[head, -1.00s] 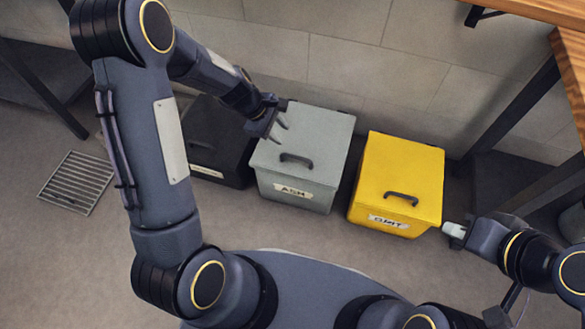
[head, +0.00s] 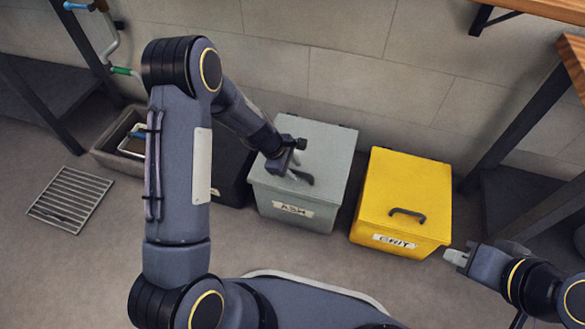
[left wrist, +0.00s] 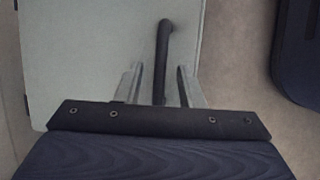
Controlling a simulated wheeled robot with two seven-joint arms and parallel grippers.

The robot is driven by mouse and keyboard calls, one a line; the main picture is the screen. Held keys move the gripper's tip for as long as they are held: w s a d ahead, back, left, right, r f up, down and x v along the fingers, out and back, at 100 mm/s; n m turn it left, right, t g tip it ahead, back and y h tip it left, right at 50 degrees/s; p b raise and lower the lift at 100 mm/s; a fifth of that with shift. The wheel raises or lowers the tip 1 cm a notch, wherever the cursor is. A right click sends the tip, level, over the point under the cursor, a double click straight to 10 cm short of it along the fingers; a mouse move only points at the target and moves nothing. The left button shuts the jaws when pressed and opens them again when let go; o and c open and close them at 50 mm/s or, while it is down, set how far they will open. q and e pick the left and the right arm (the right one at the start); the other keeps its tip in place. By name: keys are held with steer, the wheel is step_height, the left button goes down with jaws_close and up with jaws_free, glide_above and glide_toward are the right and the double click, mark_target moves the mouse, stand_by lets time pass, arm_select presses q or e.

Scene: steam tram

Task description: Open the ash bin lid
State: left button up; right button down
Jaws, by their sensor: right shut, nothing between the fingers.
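The grey ash bin (head: 298,212) stands on the floor by the wall, with an "ASH" label on its front and its lid (head: 318,145) closed. Its black handle (head: 307,180) is partly hidden by my left gripper (head: 296,176). In the left wrist view the handle (left wrist: 162,60) runs between the two fingers of the left gripper (left wrist: 160,83). The fingers are open, one on each side, with gaps showing beside the handle. My right gripper (head: 455,257) is shut and empty, near the front right corner of the yellow bin.
A closed yellow grit bin (head: 405,195) stands right of the ash bin. A black bin (head: 230,180) is on its left, partly behind my left arm. An open grey crate (head: 110,160) and a floor grate (head: 70,200) lie further left. A wooden bench (head: 575,60) is at right.

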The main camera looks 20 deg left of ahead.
arm_select(q)
jaws_close()
